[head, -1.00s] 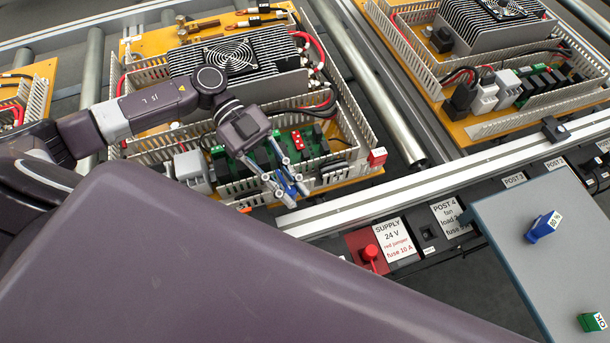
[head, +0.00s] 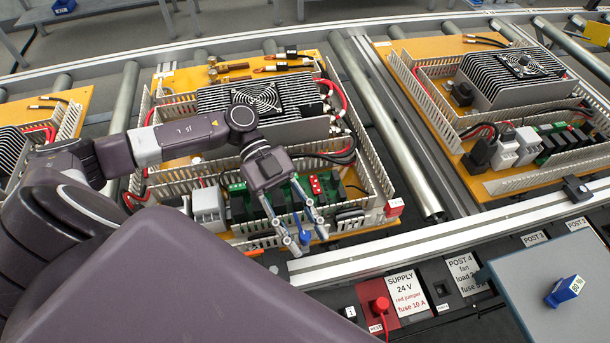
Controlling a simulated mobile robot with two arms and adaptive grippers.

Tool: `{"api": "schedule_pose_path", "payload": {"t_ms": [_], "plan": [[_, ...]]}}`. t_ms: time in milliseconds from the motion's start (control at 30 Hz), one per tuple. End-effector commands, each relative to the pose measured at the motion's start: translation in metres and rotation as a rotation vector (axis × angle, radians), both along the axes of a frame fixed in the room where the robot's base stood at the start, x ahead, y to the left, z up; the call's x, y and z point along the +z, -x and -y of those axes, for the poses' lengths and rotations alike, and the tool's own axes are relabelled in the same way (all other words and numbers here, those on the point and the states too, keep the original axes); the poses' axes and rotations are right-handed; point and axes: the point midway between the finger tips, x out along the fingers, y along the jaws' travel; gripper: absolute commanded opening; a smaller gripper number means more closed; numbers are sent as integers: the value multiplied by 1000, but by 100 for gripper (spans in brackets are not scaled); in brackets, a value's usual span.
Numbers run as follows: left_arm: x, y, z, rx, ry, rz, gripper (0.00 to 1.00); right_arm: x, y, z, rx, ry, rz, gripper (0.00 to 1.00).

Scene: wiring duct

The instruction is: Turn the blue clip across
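The blue clip (head: 305,238) sits at the front wall of the wiring duct (head: 262,243) on the middle board, low in the head view. My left gripper (head: 309,243) reaches down over it from behind, with one finger on each side. The fingers stand apart and gaps show beside the clip, so the gripper looks open. The clip is small and partly hidden by the fingers, and its exact angle cannot be told. My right gripper is not in view.
The middle board carries a finned heat sink with a fan (head: 256,97), green terminals and cables close around my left gripper. A metal rail (head: 420,232) runs in front.

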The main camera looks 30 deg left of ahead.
Motion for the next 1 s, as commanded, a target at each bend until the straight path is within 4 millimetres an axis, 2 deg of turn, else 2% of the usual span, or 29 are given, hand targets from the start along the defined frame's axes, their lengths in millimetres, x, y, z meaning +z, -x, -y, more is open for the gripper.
{"api": "schedule_pose_path", "payload": {"t_ms": [167,267,700,833,1000], "plan": [[0,-1,-2,0,0,-1,34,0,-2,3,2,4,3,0],[4,-4,-9,1,-3,-1,34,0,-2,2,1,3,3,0],[37,-37,-82,4,-1,2,34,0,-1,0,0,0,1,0],[43,-43,-95,1,-1,1,34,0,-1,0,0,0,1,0],[46,-45,-102,0,0,0,34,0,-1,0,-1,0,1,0]]}}
